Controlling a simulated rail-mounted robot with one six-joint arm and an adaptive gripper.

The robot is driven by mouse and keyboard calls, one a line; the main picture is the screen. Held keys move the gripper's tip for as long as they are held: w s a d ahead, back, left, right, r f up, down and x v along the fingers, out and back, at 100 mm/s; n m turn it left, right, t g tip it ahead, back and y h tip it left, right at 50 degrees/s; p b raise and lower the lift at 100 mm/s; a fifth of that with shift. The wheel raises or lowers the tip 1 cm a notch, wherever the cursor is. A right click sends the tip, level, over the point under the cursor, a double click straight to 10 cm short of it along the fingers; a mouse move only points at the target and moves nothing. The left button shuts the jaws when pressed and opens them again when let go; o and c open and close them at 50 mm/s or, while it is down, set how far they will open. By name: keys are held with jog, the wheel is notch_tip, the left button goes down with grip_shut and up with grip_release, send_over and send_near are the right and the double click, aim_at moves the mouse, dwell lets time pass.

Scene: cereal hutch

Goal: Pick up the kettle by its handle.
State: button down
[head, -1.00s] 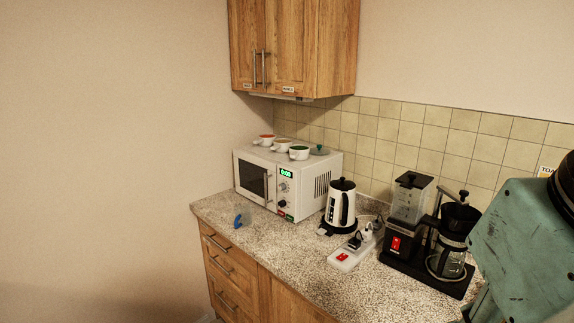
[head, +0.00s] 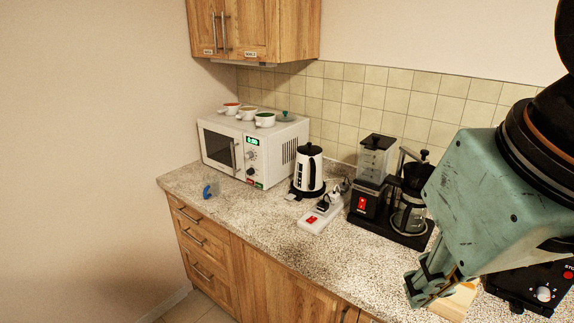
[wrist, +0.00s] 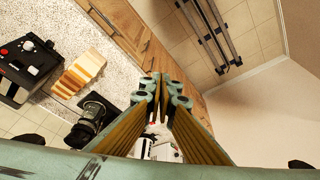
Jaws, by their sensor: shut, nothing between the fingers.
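The kettle (head: 308,173) is white with a black lid, handle and base. My gripper (head: 428,284) is at the lower right of the head view, over the counter's front edge, well apart from the kettle. In the wrist view the fingers of my gripper (wrist: 165,88) are together, with nothing held. White shapes show low behind the fingers there, partly hidden; I cannot tell which is the kettle.
A white power strip (head: 318,218) lies in front of the kettle. The microwave (head: 254,146) bears several bowls. A coffee machine (head: 393,205) stands to the right.

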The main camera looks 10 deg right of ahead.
jog(key=c, duration=3.4)
grip_release()
jog(key=shift+c, duration=0.2)
jog(key=o, duration=0.6)
jog(key=shift+w, duration=0.15)
